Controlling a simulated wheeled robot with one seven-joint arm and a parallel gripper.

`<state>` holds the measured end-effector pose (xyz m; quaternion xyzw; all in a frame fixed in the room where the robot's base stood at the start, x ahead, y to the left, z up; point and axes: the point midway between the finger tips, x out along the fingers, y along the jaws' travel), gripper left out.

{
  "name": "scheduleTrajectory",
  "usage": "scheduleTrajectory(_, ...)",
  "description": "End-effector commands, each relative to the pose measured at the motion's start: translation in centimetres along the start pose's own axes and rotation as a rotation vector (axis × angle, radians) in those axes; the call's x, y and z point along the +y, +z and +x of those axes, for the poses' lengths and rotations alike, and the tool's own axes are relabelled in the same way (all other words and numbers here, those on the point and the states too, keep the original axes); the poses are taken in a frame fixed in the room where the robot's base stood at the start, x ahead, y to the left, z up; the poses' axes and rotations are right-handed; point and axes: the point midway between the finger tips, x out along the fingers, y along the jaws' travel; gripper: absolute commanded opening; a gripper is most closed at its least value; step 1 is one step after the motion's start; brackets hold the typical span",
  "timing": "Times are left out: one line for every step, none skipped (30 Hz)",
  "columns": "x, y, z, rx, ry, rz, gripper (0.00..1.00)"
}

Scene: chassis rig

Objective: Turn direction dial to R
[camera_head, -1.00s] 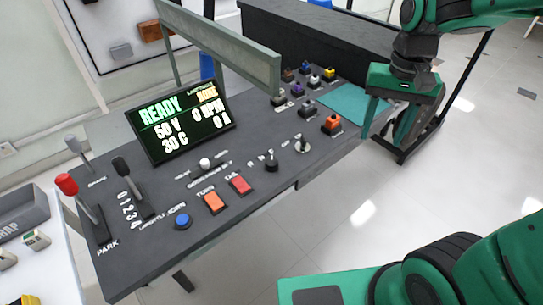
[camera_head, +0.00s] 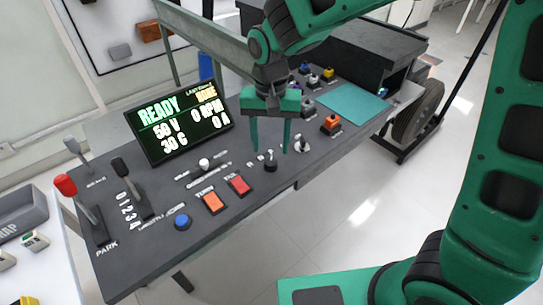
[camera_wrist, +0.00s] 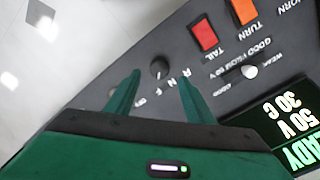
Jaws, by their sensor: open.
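The direction dial (camera_head: 270,162) is a small black round knob on the dark grey console, right of the red button. It also shows in the wrist view (camera_wrist: 159,68), with the letters R and N printed beside it. My gripper (camera_head: 269,150) is open, fingers pointing down, over the console around the dial. In the wrist view my two green fingertips (camera_wrist: 160,75) stand apart with the dial between and just beyond them. I cannot tell whether either finger touches the knob. Which letter the dial points at is too small to tell.
A silver key switch (camera_head: 303,143) sits close right of the dial. A red button (camera_head: 239,185), an orange button (camera_head: 213,202) and a blue button (camera_head: 182,222) lie to the left. A display (camera_head: 180,120) reading READY stands behind. Several coloured connectors and a teal mat (camera_head: 352,104) are farther right.

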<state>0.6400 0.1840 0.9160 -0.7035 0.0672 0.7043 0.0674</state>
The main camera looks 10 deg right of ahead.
Motion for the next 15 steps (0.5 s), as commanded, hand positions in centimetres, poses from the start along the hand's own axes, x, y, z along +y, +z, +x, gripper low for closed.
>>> scheduleTrajectory(0.1,0.1,1.0,-0.004,0.004,0.0,0.49)
scheduleTrajectory(0.1,0.1,1.6,-0.003,0.003,0.0,0.49)
scheduleTrajectory(0.1,0.1,2.2,-0.003,0.003,0.0,0.49)
scheduleTrajectory(0.1,0.1,2.6,-0.002,0.003,0.0,0.49)
scheduleTrajectory(0.1,0.1,3.1,-0.003,0.003,0.0,0.49)
scheduleTrajectory(0.1,0.1,3.7,-0.003,0.003,-0.001,0.49)
scheduleTrajectory(0.1,0.1,4.0,-0.002,0.003,-0.001,0.49)
scheduleTrajectory(0.1,0.1,4.3,-0.002,0.003,0.0,0.49)
scheduleTrajectory(0.1,0.1,4.7,-0.002,0.002,0.0,0.49)
scheduleTrajectory(0.1,0.0,5.0,-0.001,0.002,0.0,0.49)
scheduleTrajectory(0.1,0.0,5.2,-0.001,0.002,0.0,0.49)
scheduleTrajectory(0.1,0.0,5.4,-0.001,0.002,0.0,0.49)
scheduleTrajectory(0.1,0.0,5.5,-0.001,0.001,0.0,0.49)
scheduleTrajectory(0.1,0.0,5.6,0.0,0.001,0.001,0.49)
scheduleTrajectory(0.1,0.0,5.7,0.0,0.001,0.001,0.49)
